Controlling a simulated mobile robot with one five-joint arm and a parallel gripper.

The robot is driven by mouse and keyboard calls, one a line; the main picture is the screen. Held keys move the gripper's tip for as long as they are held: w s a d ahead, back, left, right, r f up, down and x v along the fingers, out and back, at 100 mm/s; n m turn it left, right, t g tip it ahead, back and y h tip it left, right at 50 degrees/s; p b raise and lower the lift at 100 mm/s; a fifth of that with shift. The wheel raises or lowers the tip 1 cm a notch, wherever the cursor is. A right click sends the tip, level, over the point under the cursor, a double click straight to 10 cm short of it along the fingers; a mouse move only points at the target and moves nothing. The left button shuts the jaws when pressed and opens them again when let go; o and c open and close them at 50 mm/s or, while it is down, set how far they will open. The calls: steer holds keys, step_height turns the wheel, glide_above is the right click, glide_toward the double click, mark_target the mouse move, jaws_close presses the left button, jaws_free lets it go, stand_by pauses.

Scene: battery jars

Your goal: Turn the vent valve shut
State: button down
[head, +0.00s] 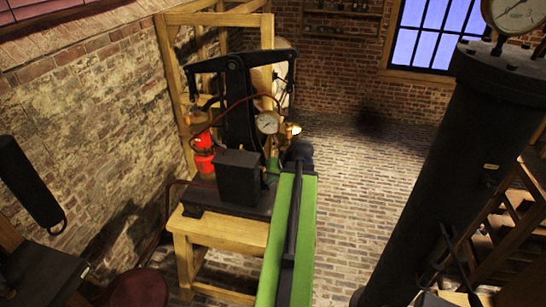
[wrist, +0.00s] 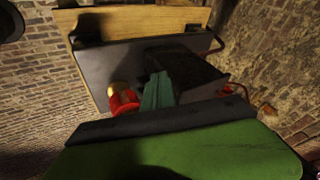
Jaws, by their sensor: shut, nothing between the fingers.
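A black machine (head: 240,110) with an overhead beam stands on a dark base on a wooden bench (head: 225,232) in the head view. I cannot tell for sure which part is the vent valve. A red piece with a brass-coloured top (wrist: 123,100) shows just left of my fingers in the wrist view. A small curved red part (wrist: 236,88) shows to their right. My gripper (wrist: 158,84) is shut and empty, its green fingers together over the dark base. Contact with the red piece cannot be told. In the head view my gripper is mostly hidden at the machine's right side.
A red cylinder (head: 203,152) stands at the machine's left, and a round gauge (head: 267,122) is on its front. A wooden frame (head: 172,70) rises behind. A large dark column (head: 465,150) stands at the right. The brick floor (head: 350,190) between is clear.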

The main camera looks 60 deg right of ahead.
steer(key=s+d+r+m+h+p, duration=0.1)
steer(key=s+d+r+m, duration=0.1)
steer(key=s+d+r, duration=0.4)
steer(key=w+f+b, duration=0.8)
steer(key=w+f, duration=0.1)
steer(key=f, duration=0.1)
steer(key=shift+a+f+t, duration=0.15)
steer(key=shift+t, duration=0.15)
